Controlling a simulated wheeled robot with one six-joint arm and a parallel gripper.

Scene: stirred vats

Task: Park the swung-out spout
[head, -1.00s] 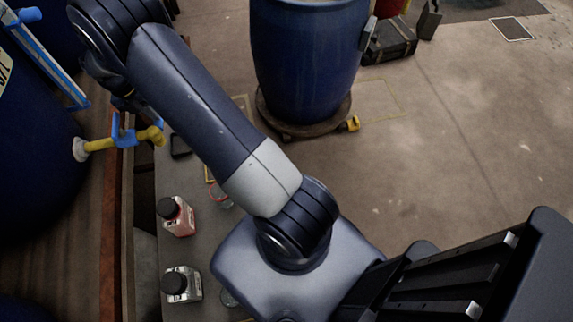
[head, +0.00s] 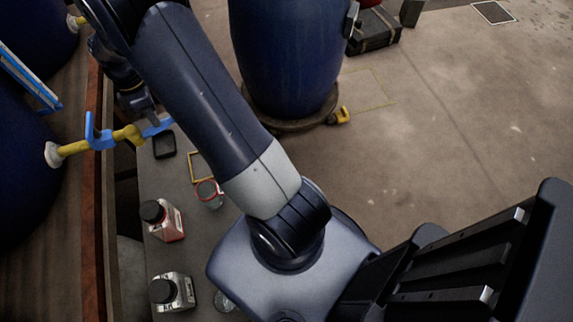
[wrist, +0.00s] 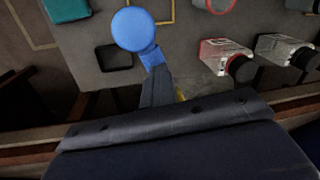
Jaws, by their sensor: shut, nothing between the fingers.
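The yellow spout (head: 75,148) sticks out to the right from a white collar on the dark blue vat (head: 22,150) in the head view. A blue upright lever (head: 96,133) sits on it. A blue paddle (head: 157,127) shows at its far end; in the wrist view this looks like the round blue disc (wrist: 135,29) with a short neck. My gripper (head: 146,114) is shut and empty just above the spout's far end. In the wrist view my gripper (wrist: 155,72) points at the paddle's neck; whether it touches cannot be told. The spout is mostly hidden there.
A grey bench below holds a red-labelled bottle (head: 163,220), a grey-labelled bottle (head: 172,292), a red-rimmed glass (head: 209,194), a black square (head: 164,145) and a yellow frame outline (head: 201,166). A blue drum (head: 290,55) stands on a round dolly behind.

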